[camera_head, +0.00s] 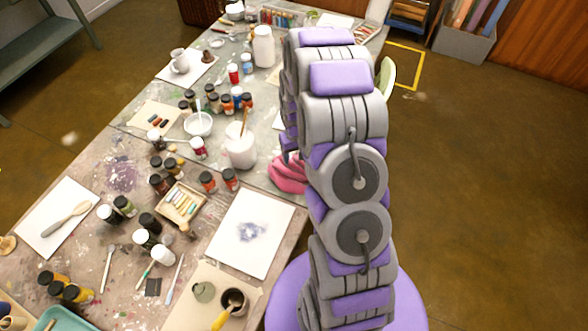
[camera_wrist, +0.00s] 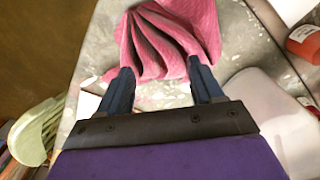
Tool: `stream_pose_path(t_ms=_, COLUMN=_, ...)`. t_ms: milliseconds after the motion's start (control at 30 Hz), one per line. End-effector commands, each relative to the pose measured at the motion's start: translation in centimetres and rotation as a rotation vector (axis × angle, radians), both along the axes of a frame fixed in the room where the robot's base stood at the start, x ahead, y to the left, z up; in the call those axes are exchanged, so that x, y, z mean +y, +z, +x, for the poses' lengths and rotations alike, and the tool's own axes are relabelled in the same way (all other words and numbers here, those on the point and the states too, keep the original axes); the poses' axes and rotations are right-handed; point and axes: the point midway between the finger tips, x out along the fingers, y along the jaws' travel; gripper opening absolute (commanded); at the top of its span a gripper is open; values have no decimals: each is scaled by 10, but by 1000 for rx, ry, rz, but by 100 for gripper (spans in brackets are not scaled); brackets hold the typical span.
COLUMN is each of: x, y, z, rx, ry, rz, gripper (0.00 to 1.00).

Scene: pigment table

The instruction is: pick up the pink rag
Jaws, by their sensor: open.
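The pink rag (camera_head: 287,174) lies crumpled on the table near its right edge, partly hidden behind my arm in the head view. In the wrist view the rag (camera_wrist: 165,40) fills the upper middle, with folds fanning out and its lower end between the fingertips. My gripper (camera_wrist: 163,80) is open, with one dark finger on each side of the rag's lower part. I cannot tell whether the fingers touch the cloth.
The paint-stained table (camera_head: 120,180) is crowded with paint bottles, papers and brushes. A large white jar (camera_head: 240,147) with a brush stands left of the rag.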

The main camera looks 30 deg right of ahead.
Motion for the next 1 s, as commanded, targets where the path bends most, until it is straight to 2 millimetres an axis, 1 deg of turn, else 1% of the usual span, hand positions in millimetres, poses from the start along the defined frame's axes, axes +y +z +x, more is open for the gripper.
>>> stream_pose_path(t_ms=133, x=-2, y=-13, z=2, rx=2, ry=-1, rz=2, gripper=66)
stream_pose_path(t_ms=300, x=0, y=-39, z=6, rx=2, ry=-1, rz=0, gripper=66)
stream_pose_path(t_ms=400, x=1, y=-49, z=6, rx=1, ry=0, rz=-1, gripper=66)
stream_pose_path(t_ms=667, x=0, y=-50, z=6, rx=0, ry=0, rz=-1, gripper=65)
stream_pose_path(t_ms=1000, x=-1, y=-51, z=6, rx=0, ry=-1, rz=0, gripper=32)
